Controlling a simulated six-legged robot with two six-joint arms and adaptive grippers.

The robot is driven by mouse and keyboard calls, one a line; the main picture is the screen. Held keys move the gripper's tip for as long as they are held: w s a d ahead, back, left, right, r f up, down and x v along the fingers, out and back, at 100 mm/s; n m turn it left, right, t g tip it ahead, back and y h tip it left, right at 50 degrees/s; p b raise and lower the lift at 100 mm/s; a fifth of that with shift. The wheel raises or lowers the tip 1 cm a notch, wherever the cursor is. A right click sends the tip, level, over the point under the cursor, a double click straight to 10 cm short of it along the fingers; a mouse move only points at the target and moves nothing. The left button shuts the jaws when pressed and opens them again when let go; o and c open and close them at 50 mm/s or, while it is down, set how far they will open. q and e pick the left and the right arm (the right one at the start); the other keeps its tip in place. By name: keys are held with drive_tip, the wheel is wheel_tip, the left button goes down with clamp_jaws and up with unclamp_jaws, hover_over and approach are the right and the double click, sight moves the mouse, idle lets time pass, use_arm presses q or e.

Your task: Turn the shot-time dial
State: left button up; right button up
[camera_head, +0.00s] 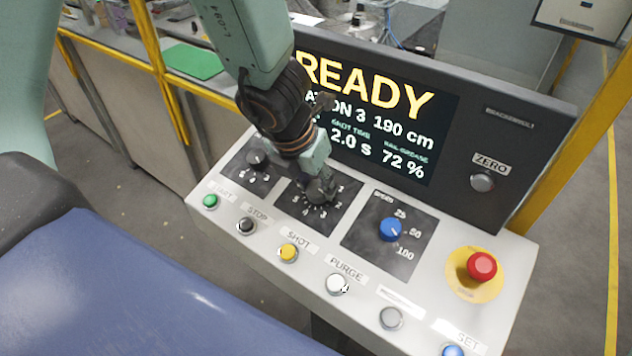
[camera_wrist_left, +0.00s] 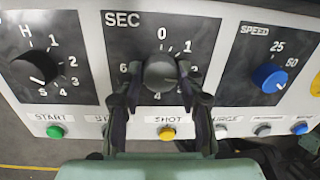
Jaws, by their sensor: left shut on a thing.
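The shot-time dial (camera_wrist_left: 160,70) is the dark grey knob on the middle black plate marked SEC, with a 0 at its top in the wrist view. My left gripper (camera_head: 320,188) is shut on this knob, one finger on each side, as the wrist view of the gripper (camera_wrist_left: 160,84) shows. In the head view the gripper hides most of the knob. The display (camera_head: 375,110) reads READY, 190 cm, shot time 2.0 s and 72 %. My right gripper is not in view.
A dark dial (camera_head: 256,158) sits left of the gripped knob, and a blue speed dial (camera_head: 390,229) sits right. A row of buttons, including a yellow SHOT button (camera_head: 288,252), runs along the front. A red mushroom button (camera_head: 481,267) is at the right.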

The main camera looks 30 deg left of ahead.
use_arm(q)
drive_tip(key=shift+n, duration=0.6)
drive_tip(key=o, duration=1.2)
